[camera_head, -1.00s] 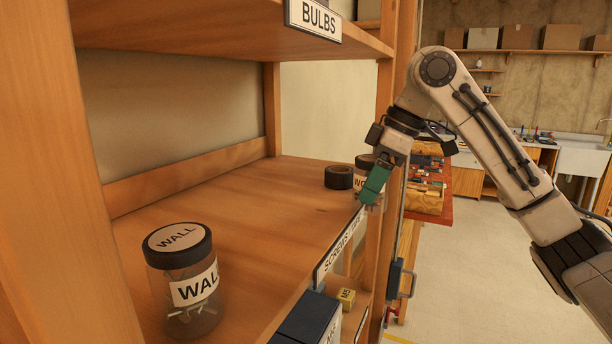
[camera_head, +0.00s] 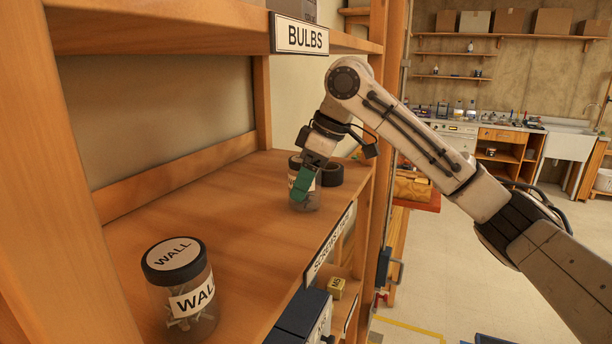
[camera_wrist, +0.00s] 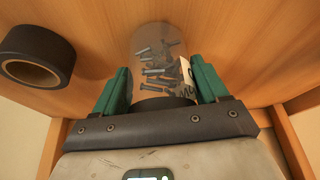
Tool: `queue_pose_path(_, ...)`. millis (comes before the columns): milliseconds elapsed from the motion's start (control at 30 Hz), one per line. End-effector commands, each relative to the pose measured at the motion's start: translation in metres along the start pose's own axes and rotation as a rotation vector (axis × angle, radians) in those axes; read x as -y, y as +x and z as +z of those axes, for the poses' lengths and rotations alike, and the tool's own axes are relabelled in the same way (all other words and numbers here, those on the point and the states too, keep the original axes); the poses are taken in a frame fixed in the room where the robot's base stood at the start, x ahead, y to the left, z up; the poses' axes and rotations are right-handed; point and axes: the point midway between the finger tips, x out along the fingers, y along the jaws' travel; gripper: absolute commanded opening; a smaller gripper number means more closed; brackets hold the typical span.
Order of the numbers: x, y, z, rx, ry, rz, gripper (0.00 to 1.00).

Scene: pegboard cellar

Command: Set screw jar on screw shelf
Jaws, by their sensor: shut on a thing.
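My gripper (camera_head: 304,183), with green fingers, is shut on a clear dark-lidded jar (camera_head: 306,201) of screws; its label is mostly hidden by a finger. The jar is roughly upright over the middle shelf (camera_head: 235,205), whose front-edge label (camera_head: 331,243) begins "SCREWS". I cannot tell whether its base touches the board. In the wrist view the jar (camera_wrist: 158,62) sits between both fingers, with grey screws inside and wood behind it. A second jar (camera_head: 203,300), with a black lid and marked "WALL", stands on the same shelf at the near left.
A black tape roll (camera_head: 332,174) lies just behind the held jar; it also shows in the wrist view (camera_wrist: 37,56). The upper shelf's "BULBS" label (camera_head: 301,36) hangs above. A wooden post (camera_head: 381,150) bounds the shelf's right end. Shelf between the jars is clear.

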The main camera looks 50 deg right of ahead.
Motion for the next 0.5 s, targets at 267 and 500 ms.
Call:
queue_pose_path(267, 0.0003, 0.0024, 0.0009, 0.001, -0.001, -0.001, 0.77)
queue_pose_path(500, 0.0003, 0.0023, 0.0010, 0.001, -0.001, -0.001, 0.99)
